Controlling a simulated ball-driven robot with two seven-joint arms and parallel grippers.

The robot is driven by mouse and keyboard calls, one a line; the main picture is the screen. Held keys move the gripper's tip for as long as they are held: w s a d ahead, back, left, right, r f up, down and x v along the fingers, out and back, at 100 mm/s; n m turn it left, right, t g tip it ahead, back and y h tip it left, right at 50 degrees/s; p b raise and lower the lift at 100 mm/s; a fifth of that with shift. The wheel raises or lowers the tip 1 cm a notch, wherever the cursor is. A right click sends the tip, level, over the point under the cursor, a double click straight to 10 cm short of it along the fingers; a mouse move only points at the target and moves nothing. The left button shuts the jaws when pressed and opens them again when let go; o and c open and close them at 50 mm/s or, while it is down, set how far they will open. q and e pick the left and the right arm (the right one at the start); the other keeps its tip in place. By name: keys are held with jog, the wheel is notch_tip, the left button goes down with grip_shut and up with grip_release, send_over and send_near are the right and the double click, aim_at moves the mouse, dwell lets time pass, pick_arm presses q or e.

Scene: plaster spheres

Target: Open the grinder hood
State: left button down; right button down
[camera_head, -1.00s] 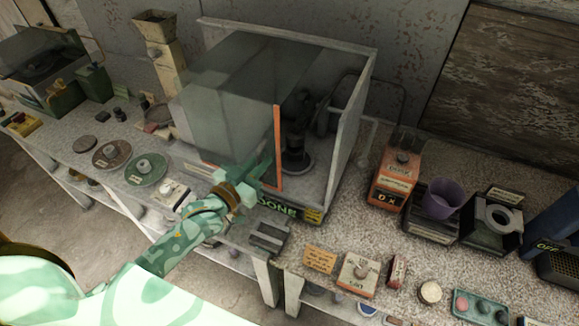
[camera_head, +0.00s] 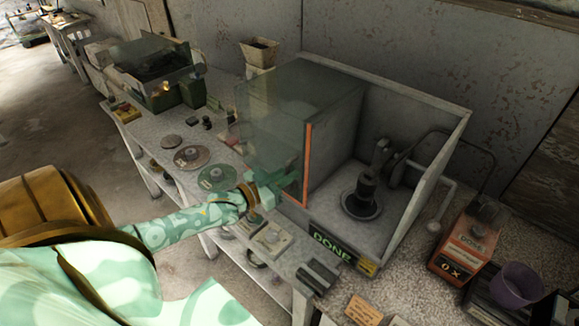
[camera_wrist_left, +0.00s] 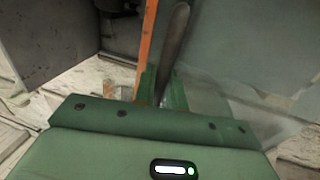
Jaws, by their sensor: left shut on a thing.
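The grinder hood (camera_head: 290,100) is a see-through grey-green box with an orange strip (camera_head: 307,165) down its right front edge. It sits to the left in its housing, and the right part of the housing is uncovered. The dark grinder (camera_head: 365,190) stands there in plain sight. My left gripper (camera_head: 293,182) is at the hood's front, beside the orange strip. In the left wrist view its green fingers (camera_wrist_left: 160,88) are shut around a dark upright handle (camera_wrist_left: 174,45) next to the orange strip. My right gripper is not in view.
A green sign on the housing's front reads DONE (camera_head: 332,246). An orange box (camera_head: 468,245) and a purple cup (camera_head: 516,284) stand to the right. Discs (camera_head: 218,176) and a green machine (camera_head: 155,80) lie along the bench to the left.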

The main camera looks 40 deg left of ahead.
pick_arm(q)
jog(key=c, duration=1.6)
grip_release()
jog(key=shift+o, duration=0.2)
jog(key=v, duration=1.6)
jog(key=shift+s+a, duration=0.1)
